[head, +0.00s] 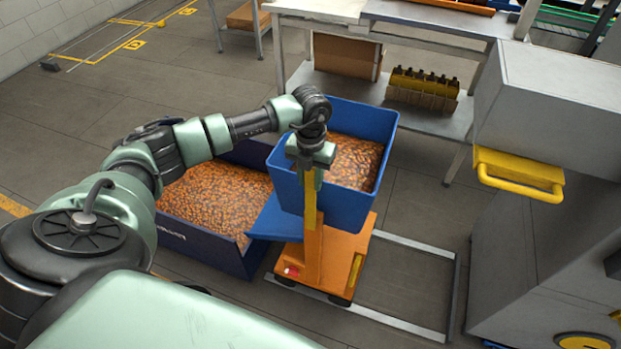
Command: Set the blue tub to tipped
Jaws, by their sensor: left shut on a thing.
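The blue tub (344,211) sits on an orange tipping stand (313,256) in the middle of the head view. It is full of small amber pieces, and its rim looks close to level. A blue lip (272,219) juts from its left side over a larger dark blue bin (196,240), which also holds amber pieces. My left gripper (312,172) is at the near side of the tub, shut on an upright yellow lever (310,200). The gripper hides the lever's top and part of the tub's rim. My right gripper is not in view.
A metal frame (450,290) lies on the floor right of the stand. A grey cabinet with a yellow handle (519,172) stands at the right. A workbench (400,108) with a brown box is behind. Open floor (130,75) lies at the far left.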

